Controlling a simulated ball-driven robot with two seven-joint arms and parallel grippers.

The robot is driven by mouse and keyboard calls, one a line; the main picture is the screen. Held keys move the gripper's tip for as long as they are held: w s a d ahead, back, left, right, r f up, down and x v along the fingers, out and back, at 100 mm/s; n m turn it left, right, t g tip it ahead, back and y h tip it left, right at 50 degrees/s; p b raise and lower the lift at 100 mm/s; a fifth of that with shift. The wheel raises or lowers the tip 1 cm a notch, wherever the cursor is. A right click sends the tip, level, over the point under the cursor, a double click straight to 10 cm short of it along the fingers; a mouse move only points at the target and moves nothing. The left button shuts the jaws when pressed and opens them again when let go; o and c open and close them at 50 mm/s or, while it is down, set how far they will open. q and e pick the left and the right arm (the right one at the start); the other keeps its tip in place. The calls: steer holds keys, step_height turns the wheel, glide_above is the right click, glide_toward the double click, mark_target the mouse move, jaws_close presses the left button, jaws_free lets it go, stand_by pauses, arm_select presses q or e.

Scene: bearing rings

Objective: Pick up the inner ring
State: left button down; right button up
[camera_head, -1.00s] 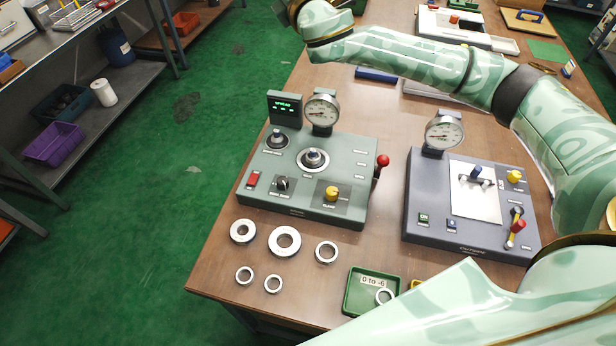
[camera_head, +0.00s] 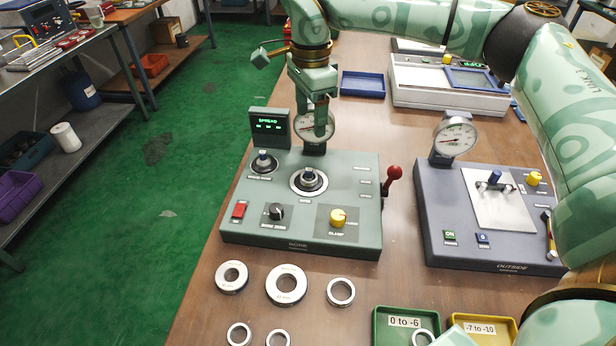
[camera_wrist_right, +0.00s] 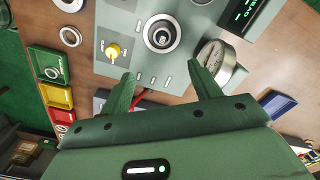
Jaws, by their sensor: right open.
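A steel ring (camera_head: 308,187) sits around the spindle on top of the green-grey BORE machine (camera_head: 235,222); the ring also shows in the right wrist view (camera_wrist_right: 150,38). Several loose steel rings lie on the table in front of that machine, including a thick one (camera_head: 270,287), a smaller thick one (camera_head: 220,281) and a thin one (camera_head: 330,297). I cannot tell which is the inner ring. My right gripper (camera_head: 315,112) points down near the machine's dial gauge, behind the spindle. In the wrist view its fingers (camera_wrist_right: 163,88) are apart with nothing between them. My left gripper is out of view.
The dial gauge (camera_wrist_right: 212,60) stands close to one finger. A red-knobbed lever (camera_head: 392,173) rises at the machine's right side. The OUTSIDE machine (camera_head: 435,225) stands to the right. Green (camera_head: 380,325) and yellow (camera_head: 508,335) trays are at the front, a blue tray (camera_head: 362,84) behind.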

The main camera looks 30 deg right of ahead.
steer(key=b, duration=0.4)
glide_toward(310, 169)
steer(key=f, duration=0.5)
steer(key=shift+s+a+f, duration=0.15)
steer(key=shift+s+f, duration=0.05)
steer(key=shift+s, duration=0.1)
steer(key=f, duration=0.1)
steer(key=f+b, duration=0.1)
steer(key=f, duration=0.1)
steer(key=f+b, duration=0.1)
steer(key=f, duration=0.1)
steer(key=shift+w+f, duration=0.25)
steer(key=shift+w, duration=0.1)
steer(key=shift+s+r, duration=0.1)
steer(key=shift+r, duration=0.1)
steer(key=shift+c, duration=0.6)
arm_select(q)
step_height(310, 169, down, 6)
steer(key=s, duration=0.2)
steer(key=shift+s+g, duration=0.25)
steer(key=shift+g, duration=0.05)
arm_select(e)
steer(key=c, duration=1)
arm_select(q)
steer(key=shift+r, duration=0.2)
arm_select(e)
steer(key=shift+r, duration=0.1)
steer(key=shift+c, duration=0.2)
